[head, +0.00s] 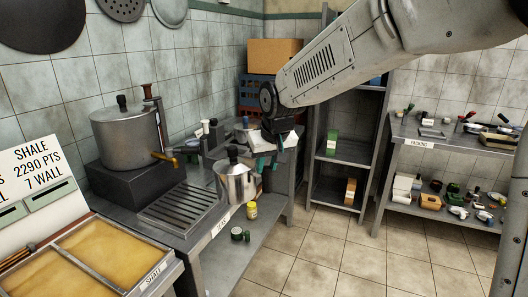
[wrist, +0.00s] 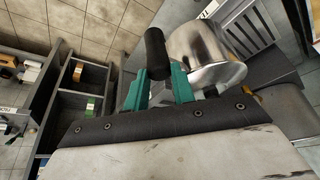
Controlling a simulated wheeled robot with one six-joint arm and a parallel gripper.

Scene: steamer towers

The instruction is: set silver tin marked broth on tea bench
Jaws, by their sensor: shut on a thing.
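A silver tin (head: 237,184) with a black knob on top is at the front edge of the bench with a label reading roughly "TEA" (head: 220,228). No broth marking is legible on it. My gripper (head: 264,161), with teal fingers, is shut at the tin's right side in the head view. In the wrist view the fingers (wrist: 160,88) close by a black handle (wrist: 155,50) beside the shiny tin (wrist: 205,55). The tin looks about upright. I cannot tell whether its base touches the bench top or hangs above it.
A large steel urn (head: 125,135) with a tap stands on a dark block at the bench's back left. A slotted drip tray (head: 178,207) lies in front. A yellow jar (head: 251,210) and a green tin (head: 237,233) sit on the lower shelf. A packing bench (head: 420,142) stands right.

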